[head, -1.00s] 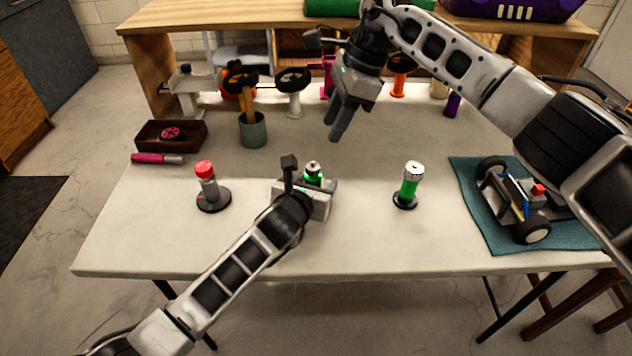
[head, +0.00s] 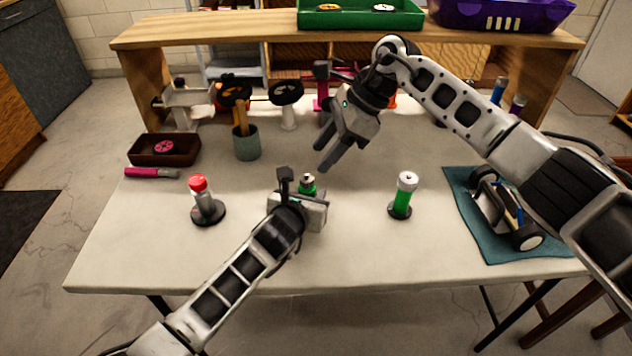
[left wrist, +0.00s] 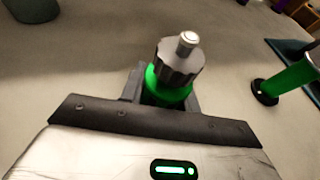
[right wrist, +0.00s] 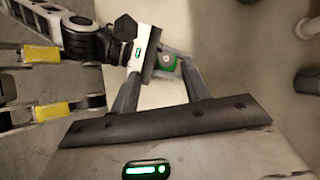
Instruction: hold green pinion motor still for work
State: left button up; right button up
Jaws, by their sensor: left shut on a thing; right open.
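The green pinion motor (head: 308,188), a green body with a grey ribbed top and silver tip, stands upright at the table's middle. It shows closely in the left wrist view (left wrist: 177,70). My left gripper (head: 306,196) is shut around its green body; the fingers hide its lower part. My right gripper (head: 324,157) is open and empty, above and just behind the motor, fingers pointing down. In the right wrist view the motor (right wrist: 168,62) appears beyond and between the open fingers (right wrist: 160,82), not touching them.
A green cylinder (head: 403,196) on a black base stands to the right, a red-capped cylinder (head: 202,200) to the left. A car chassis (head: 500,215) lies on a teal mat (head: 470,232). A cup (head: 247,146) and brown tray (head: 165,161) stand at back left.

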aim_at(309, 178)
jog(key=s+d+f+m+t+y, duration=0.2)
jog(key=s+d+m+t+y, duration=0.3)
jog(key=d, duration=0.4)
jog(key=shift+y, duration=0.5)
jog(key=x, duration=0.8)
jog(key=w+x, duration=0.1)
jog(key=x, duration=0.3)
jog(key=shift+f, duration=0.1)
